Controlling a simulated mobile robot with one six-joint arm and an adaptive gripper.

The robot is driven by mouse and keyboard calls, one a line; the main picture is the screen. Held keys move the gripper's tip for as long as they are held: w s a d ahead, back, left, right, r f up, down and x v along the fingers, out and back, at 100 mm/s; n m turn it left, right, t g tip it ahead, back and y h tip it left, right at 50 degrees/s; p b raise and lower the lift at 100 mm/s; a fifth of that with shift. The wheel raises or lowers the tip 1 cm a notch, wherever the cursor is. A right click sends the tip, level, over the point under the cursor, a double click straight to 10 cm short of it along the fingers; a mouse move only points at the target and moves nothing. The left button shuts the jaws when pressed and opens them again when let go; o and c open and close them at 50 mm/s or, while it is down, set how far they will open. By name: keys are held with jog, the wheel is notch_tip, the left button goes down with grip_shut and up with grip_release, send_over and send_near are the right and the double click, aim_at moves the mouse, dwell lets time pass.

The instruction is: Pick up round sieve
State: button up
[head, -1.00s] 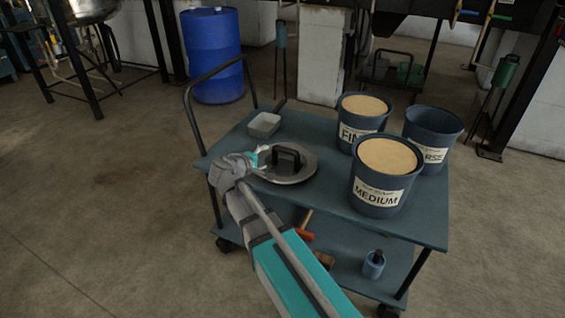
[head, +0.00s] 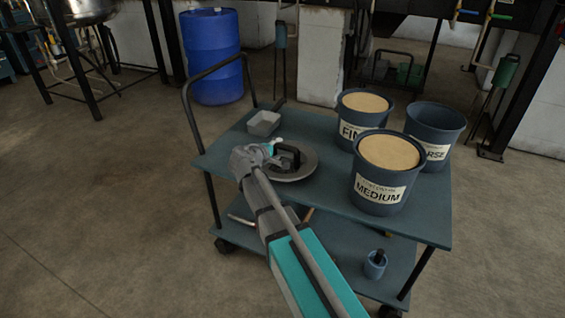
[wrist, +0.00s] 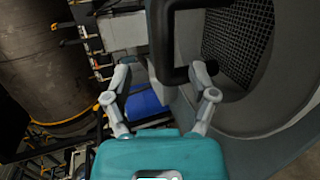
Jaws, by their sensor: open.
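The round sieve (head: 306,172) lies flat on the cart's top shelf, a grey disc with a dark upright handle (head: 290,154). In the wrist view its rim (wrist: 285,140), dark mesh (wrist: 238,45) and black handle (wrist: 160,45) show close up. My gripper (wrist: 163,80) is open, with its two fingers apart at either side of the handle's lower part in the picture. I cannot tell whether the handle lies fully between the fingertips. In the head view my wrist hides the sieve's left side.
The push handle (head: 189,110) rises at the left. A small blue cup (head: 374,266) stands on the lower shelf.

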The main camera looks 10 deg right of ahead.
aim_at(283, 148)
jog(key=shift+d+f, duration=0.1)
dwell(0.3)
jog(key=shift+b+x, duration=1.05)
jog(key=shift+x, duration=1.5)
grip_shut()
